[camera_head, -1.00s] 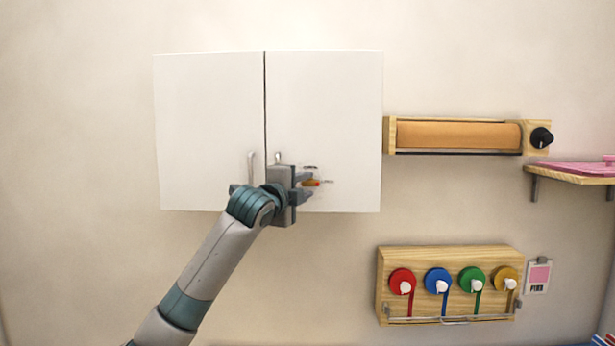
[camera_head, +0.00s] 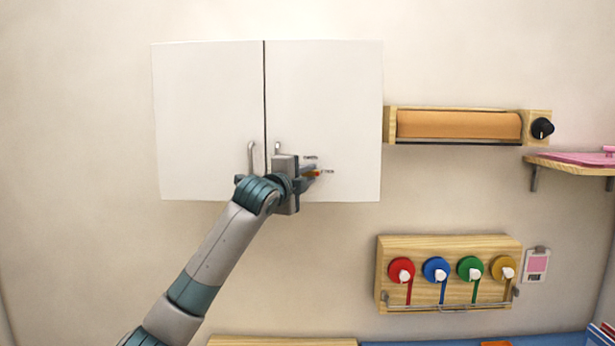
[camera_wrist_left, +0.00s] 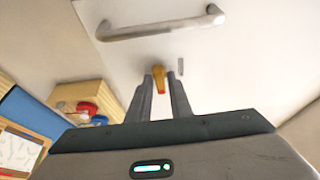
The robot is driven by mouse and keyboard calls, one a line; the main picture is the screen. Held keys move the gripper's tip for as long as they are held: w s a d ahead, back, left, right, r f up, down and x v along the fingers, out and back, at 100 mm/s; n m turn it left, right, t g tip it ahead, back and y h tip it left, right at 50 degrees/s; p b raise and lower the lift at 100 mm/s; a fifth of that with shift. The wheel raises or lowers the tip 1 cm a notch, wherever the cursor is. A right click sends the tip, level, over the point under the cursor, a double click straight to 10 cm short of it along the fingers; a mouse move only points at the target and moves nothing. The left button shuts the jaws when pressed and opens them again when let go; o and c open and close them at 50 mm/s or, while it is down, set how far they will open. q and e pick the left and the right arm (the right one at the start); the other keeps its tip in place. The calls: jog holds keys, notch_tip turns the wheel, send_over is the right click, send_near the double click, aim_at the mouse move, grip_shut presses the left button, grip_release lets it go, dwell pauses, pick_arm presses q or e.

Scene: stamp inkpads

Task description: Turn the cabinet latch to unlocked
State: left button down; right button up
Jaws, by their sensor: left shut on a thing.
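The cabinet (camera_head: 208,110) is a white two-door wall cabinet, both doors shut. The small orange latch with a red end (camera_head: 313,173) is on the lower part of the right door, partly hidden by my left gripper (camera_head: 307,180). In the left wrist view the latch (camera_wrist_left: 159,74) lies between the two fingertips (camera_wrist_left: 162,82). My left gripper is shut on it. Small marks (camera_head: 328,171) are on the door beside the latch, too small to read. My right gripper is not in view.
Vertical handles (camera_head: 252,156) flank the door seam close to my left gripper; one handle bar (camera_wrist_left: 160,27) crosses the wrist view. A wooden roller holder (camera_head: 460,125) and a rack with several coloured discs (camera_head: 450,250) are to the right. The wall left of the cabinet is clear.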

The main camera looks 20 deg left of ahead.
pick_arm(q)
jog(key=shift+w+d+f+n+t+y+b, duration=0.15)
jog(key=shift+n+t+y+b, duration=0.85)
jog(key=shift+n+b, duration=2.15)
jog(key=shift+s+d+f+n+t+y+b, duration=0.15)
jog(key=shift+n+y+b, duration=1.65)
jog(key=shift+n, duration=2.5)
jog(key=shift+w+d+f+n+t+y+b, duration=0.15)
jog(key=shift+n+t+y+b, duration=0.8)
jog(key=shift+n+b, duration=2.25)
jog(key=shift+n+g+y+p, duration=0.25)
jog(key=shift+n+g+p, duration=0.05)
jog(key=shift+n+p, duration=0.3)
jog(key=c, duration=1.8)
grip_release()
